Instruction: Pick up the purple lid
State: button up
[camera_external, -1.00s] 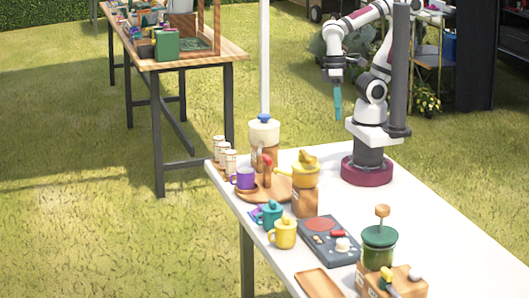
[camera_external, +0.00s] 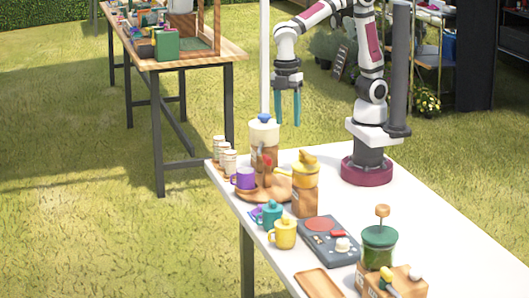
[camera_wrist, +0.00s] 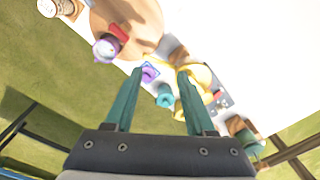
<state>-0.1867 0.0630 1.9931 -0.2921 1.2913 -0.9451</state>
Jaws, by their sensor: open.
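A small purple lid (camera_wrist: 149,73) sits on a blue square in the wrist view, showing between my two fingers near the left fingertip. In the external view the purple lid (camera_external: 256,212) is mostly hidden behind the teal mug (camera_external: 271,214). A purple mug (camera_external: 244,179) stands at the table's left edge beside the round wooden board; the mug also shows in the wrist view (camera_wrist: 106,47). My gripper (camera_external: 287,122) is open and empty, with its teal fingers pointing down, high above the table near the blender-like jar. The fingers also show in the wrist view (camera_wrist: 159,72).
A yellow mug (camera_external: 284,234) stands in front of the teal mug. The tall jar with a blue knob (camera_external: 264,132), a yellow-topped container (camera_external: 305,172) and the round wooden board (camera_external: 262,196) stand close by.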

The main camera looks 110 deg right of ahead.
aim_at(262, 205)
jog(key=w+a+f+n, duration=0.6)
jog(key=w+n, duration=0.3)
jog(key=w, duration=0.1)
jog(key=shift+n+h, duration=0.3)
jog(key=f, duration=1.5)
jog(key=shift+a+f, duration=0.2)
jog(key=shift+a, duration=0.1)
grip_shut()
